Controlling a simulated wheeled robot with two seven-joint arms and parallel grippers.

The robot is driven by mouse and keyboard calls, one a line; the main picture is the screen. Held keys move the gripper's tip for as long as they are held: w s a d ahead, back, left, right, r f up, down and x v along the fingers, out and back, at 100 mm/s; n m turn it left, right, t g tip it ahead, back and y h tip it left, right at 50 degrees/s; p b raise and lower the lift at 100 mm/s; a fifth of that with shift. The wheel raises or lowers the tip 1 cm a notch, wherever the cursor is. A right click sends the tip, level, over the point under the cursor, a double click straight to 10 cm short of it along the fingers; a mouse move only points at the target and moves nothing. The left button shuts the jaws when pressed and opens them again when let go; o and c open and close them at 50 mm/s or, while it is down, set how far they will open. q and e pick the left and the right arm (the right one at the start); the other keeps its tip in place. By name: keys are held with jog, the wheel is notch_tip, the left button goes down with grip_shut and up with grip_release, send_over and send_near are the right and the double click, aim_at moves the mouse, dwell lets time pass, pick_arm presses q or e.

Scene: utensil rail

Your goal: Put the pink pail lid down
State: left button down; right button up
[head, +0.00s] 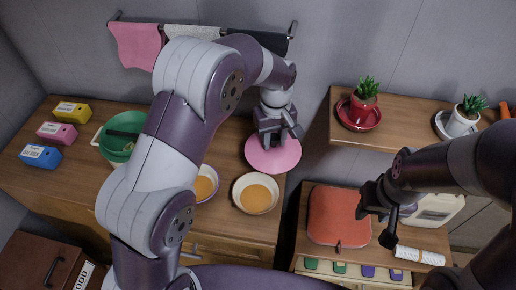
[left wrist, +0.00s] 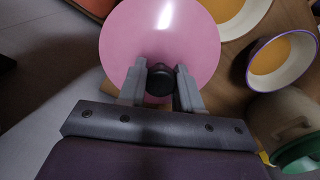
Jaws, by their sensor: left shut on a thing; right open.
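The pink pail lid (head: 262,158) is a round disc at the right end of the wooden counter. My left gripper (head: 277,134) is above it, shut on its dark knob (left wrist: 160,76). In the left wrist view the lid (left wrist: 160,30) lies flat beneath the fingers and overhangs the counter edge. I cannot tell whether it touches the counter. A green pail-like container (head: 122,140) stands at the counter's left, partly hidden by my left arm. My right gripper (head: 374,206) is open, above the lower right cabinet near a red case (head: 336,215).
A cream bowl (head: 255,194) and a purple-rimmed bowl (head: 206,183) with orange contents stand close in front of the lid. Yellow, pink and blue boxes (head: 57,133) are at the far left. Towels (head: 137,45) hang on a rail behind. Potted plants (head: 364,104) stand on the right shelf.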

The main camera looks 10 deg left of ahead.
aim_at(257, 140)
pick_arm(q)
jog(key=w+a+f, duration=0.1)
jog(key=w+f, duration=0.1)
jog(key=f, duration=0.1)
jog(key=w+a+f+p, duration=0.1)
jog(key=a+f, duration=0.1)
jog(key=w+a+f, duration=0.2)
jog(key=f, duration=0.1)
jog(key=shift+w+a+f, duration=0.2)
jog(key=shift+w+f, duration=0.1)
jog(key=shift+w, duration=0.15)
jog(key=shift+f, duration=0.1)
jog(key=c, duration=0.8)
grip_release()
jog(key=shift+f, duration=0.1)
